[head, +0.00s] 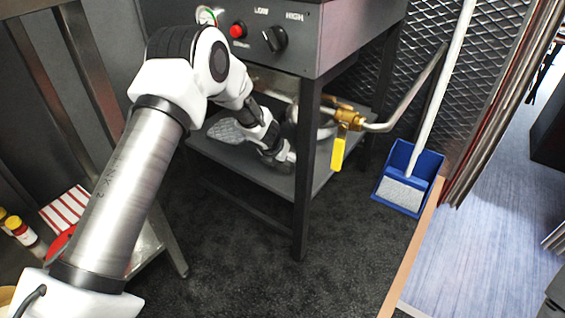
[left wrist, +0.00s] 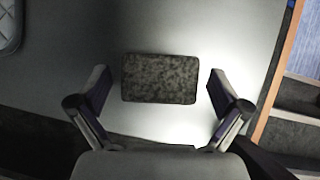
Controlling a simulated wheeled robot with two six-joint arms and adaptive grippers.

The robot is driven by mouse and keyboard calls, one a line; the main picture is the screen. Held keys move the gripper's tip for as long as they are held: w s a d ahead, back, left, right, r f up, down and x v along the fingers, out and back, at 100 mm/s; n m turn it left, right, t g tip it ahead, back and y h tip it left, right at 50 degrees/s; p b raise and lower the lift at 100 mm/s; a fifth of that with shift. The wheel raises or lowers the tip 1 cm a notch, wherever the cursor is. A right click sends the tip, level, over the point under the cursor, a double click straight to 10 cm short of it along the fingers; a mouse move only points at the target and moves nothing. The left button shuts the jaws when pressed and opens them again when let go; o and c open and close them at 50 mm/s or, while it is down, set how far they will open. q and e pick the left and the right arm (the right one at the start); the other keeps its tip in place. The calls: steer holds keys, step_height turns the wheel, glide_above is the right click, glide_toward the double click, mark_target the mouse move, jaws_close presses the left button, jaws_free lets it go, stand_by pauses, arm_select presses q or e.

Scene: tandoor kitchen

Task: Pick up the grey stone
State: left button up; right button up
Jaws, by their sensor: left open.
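The grey stone (left wrist: 160,80) is a dark, speckled rectangular block lying on a pale grey surface in the left wrist view. My left gripper (left wrist: 159,74) is open, with one finger on each side of the stone and a visible gap on both sides. I cannot tell how far the fingertips are above the surface. In the head view my left arm reaches under the control panel to the lower shelf (head: 240,168). The stone cannot be made out there, hidden by the arm and the stand. My right gripper is not in view.
A silver quilted item (head: 226,131) lies on the shelf left of my wrist. A black stand leg (head: 306,165), a brass valve with a yellow handle (head: 338,152) and pipes are close on the right. A blue dustpan (head: 408,180) stands farther right. The dark floor in front is clear.

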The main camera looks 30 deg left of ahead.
arm_select(q)
steer(key=shift+w+f, duration=0.2)
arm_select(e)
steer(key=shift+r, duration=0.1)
arm_select(q)
steer(key=c, duration=1.2)
steer(key=shift+r, duration=0.15)
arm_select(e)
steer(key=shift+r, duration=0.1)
